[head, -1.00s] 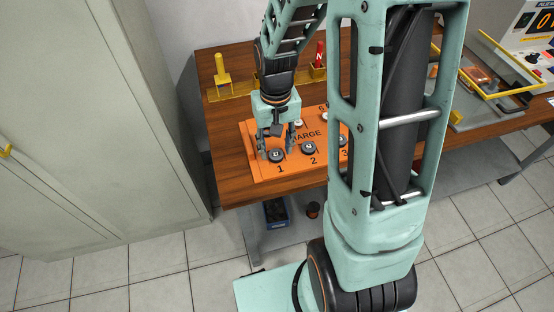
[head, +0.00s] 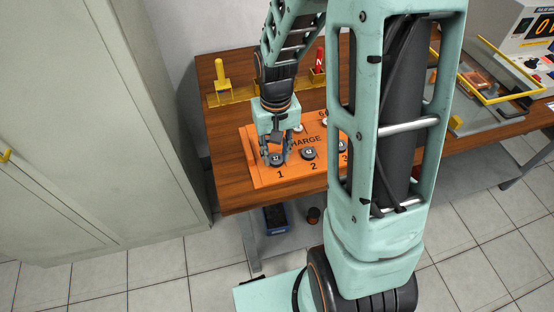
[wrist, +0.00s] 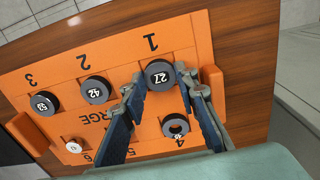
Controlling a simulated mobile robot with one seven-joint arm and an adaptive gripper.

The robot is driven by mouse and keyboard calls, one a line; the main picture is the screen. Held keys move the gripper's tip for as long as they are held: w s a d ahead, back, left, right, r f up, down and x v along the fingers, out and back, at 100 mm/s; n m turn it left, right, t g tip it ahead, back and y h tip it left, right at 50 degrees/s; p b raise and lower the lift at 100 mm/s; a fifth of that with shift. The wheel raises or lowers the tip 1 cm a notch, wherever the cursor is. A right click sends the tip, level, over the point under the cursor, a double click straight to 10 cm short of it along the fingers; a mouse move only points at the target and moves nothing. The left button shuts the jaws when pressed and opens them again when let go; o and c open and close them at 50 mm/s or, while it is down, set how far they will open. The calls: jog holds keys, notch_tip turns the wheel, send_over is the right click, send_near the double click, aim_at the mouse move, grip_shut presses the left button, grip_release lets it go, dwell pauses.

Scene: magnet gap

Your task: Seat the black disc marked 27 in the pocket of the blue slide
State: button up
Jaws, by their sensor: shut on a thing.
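The black disc marked 27 (wrist: 160,73) sits at place 1 of the orange charge board, and it also shows in the head view (head: 277,160). My gripper (wrist: 161,81) is shut on this disc, with one finger on each side of it. In the head view my gripper (head: 276,159) points down at the near left of the board. The disc appears to be still at board level. I cannot make out the blue slide or its pocket in either view.
The orange board (wrist: 110,62) also holds discs marked 42 (wrist: 96,90) and 52 (wrist: 45,103), a holed disc (wrist: 175,126) and a white piece (wrist: 74,146). A yellow-framed apparatus (head: 508,92) stands at the right. A grey cabinet (head: 90,120) stands left.

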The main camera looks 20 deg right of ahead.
jog(key=shift+r+p, duration=1.6)
jog(key=shift+r, duration=0.7)
